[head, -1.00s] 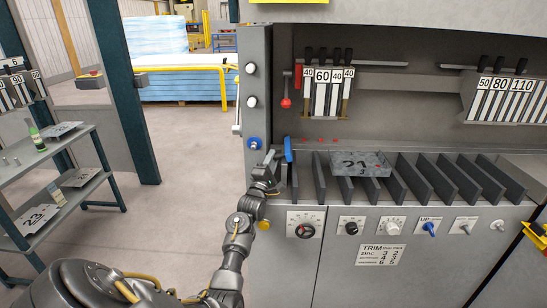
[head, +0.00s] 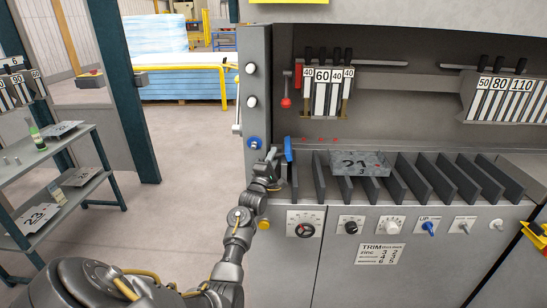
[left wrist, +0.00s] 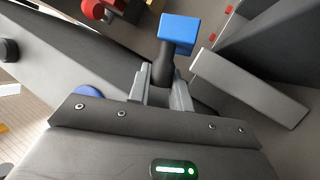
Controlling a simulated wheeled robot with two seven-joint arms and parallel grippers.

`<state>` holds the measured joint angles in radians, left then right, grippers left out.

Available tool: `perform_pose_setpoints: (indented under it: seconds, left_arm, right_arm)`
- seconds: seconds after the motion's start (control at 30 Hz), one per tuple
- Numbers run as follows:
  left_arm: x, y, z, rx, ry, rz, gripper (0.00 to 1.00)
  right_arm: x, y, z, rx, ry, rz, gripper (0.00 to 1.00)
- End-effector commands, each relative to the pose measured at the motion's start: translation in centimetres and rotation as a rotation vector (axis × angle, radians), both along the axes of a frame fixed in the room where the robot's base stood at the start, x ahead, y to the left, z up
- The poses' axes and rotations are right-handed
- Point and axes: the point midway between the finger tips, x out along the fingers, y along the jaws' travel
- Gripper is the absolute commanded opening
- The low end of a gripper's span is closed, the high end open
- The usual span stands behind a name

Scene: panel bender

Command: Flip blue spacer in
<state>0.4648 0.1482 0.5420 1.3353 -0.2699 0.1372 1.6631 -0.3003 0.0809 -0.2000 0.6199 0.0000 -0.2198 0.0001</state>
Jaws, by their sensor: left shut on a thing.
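The blue spacer (head: 288,149) stands near upright at the left end of the machine's row of dark slats. In the left wrist view it is a blue block (left wrist: 179,32) on a short dark stem. My left gripper (head: 274,163) is at its lower left in the head view. In the left wrist view the fingers (left wrist: 162,90) are closed around the dark stem, below the blue block. The foot of the stem is hidden behind the fingers. My right gripper is not in view.
A grey plate marked 21 (head: 360,163) lies across the dark slats (head: 428,180). A front panel with knobs (head: 304,225) is below them. A red-knobbed lever (head: 286,103) hangs at the back left of the opening. A shelf rack (head: 66,185) stands far left, with clear floor between.

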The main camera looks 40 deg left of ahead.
Motion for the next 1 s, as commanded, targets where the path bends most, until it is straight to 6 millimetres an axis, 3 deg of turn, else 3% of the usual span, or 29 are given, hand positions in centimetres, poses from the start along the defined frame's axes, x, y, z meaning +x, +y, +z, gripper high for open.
perform_pose_setpoints:
  seconds: [0.27,1.0]
  left_arm:
    - [0.2,-0.2,1.3,0.126,0.099,-0.001,0.00]
    - [1.7,-2.3,3.6,0.680,0.521,-0.003,0.00]
  right_arm:
    - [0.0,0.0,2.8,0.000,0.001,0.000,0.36]
    - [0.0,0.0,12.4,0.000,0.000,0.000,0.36]
